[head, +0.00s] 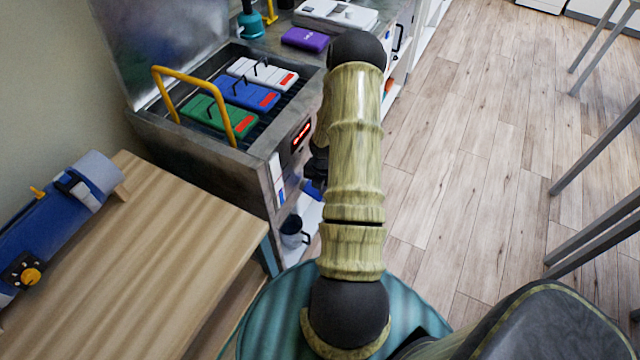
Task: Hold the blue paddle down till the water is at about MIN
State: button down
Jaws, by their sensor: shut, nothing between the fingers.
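A metal tank (185,140) with an open lid stands at upper left, and green, blue and white packs lie on its rack. A white and blue strip (279,182), perhaps the level gauge, is on its front. The water level and a MIN mark are too small to read. A small dark blue piece (314,188), which may be the blue paddle, shows low on the front, partly hidden by my arm. My gripper (319,166) is a dark shape just above it, mostly behind my arm. It is shut and empty; I cannot tell whether it touches the blue piece.
A yellow handle (156,92) arches over the rack. A red display (302,136) is on the tank front. A dark mug (292,232) stands on a shelf below. A wooden bench (190,235) with a blue roll (55,225) is at left.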

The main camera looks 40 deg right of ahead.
dwell(0.3)
jog(key=shift+r+p, duration=0.8)
jog(key=shift+p, duration=0.15)
notch_tip(320, 180, up, 4)
jog(key=p, duration=0.4)
notch_tip(320, 180, up, 20)
jog(key=s+p, duration=0.1)
jog(key=p, duration=0.2)
jog(key=shift+s+d, duration=0.15)
jog(key=shift+d, duration=0.1)
